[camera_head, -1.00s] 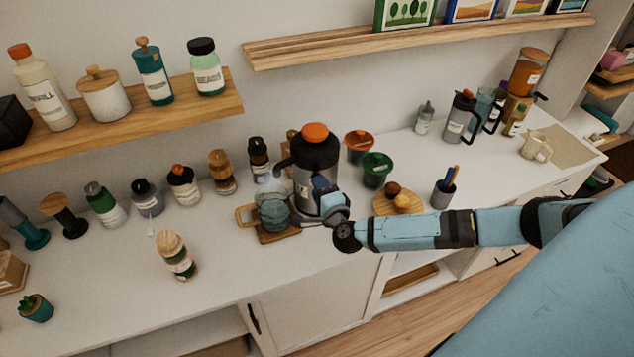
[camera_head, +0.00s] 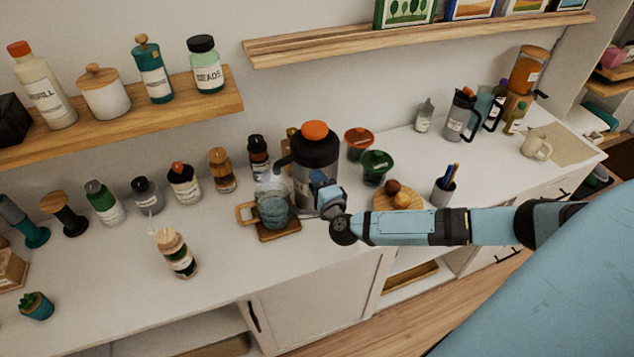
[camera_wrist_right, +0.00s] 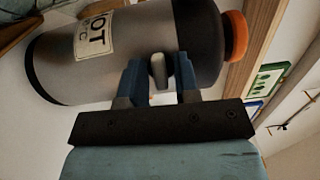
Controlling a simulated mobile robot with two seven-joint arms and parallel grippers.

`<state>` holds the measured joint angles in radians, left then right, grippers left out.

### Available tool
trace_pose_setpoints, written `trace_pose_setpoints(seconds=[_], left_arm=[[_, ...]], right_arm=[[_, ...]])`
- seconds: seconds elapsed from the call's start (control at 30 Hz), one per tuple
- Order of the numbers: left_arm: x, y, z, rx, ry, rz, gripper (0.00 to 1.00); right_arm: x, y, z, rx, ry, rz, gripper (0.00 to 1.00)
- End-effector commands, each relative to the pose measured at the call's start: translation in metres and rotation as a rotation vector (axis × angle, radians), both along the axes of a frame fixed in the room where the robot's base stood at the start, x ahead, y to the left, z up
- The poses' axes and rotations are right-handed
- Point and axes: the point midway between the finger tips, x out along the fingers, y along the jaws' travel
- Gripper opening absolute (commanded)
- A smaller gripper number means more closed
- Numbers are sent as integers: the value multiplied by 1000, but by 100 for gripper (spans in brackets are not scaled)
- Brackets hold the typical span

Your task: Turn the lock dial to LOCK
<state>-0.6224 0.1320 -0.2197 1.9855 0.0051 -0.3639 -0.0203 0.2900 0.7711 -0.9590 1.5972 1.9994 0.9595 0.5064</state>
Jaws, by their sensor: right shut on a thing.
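A large grey vacuum pot (camera_head: 317,155) with a black upper part and an orange cap (camera_head: 315,131) stands upright on the white counter. The right wrist view shows its silver body (camera_wrist_right: 60,68), lying sideways in the picture, with a label partly reading "OT". A small pale grey tab, which looks like the lock dial (camera_wrist_right: 158,72), sticks out at the edge of the black collar. My right gripper (camera_wrist_right: 158,68) has its two blue fingers on either side of this tab, shut on it. In the head view my right gripper (camera_head: 322,197) is at the pot's front; the tab is hidden there. My left gripper is not in view.
A glass mug (camera_head: 272,210) on a wooden coaster stands left of the pot. Several bottles line the counter to the left. A wooden shelf (camera_head: 410,38) runs above.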

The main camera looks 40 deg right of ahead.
Motion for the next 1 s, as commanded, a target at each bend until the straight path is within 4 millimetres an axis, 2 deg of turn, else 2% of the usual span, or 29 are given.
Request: trace_pose_setpoints(seconds=[0.37,0.6,1.0], left_arm=[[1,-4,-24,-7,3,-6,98],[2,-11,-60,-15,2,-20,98],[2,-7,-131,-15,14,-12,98]], right_arm=[[-1,0,-9,201,-128,-5,6],[0,1,-11,389,-257,-3,6],[0,2,-12,706,-470,-1,6]])
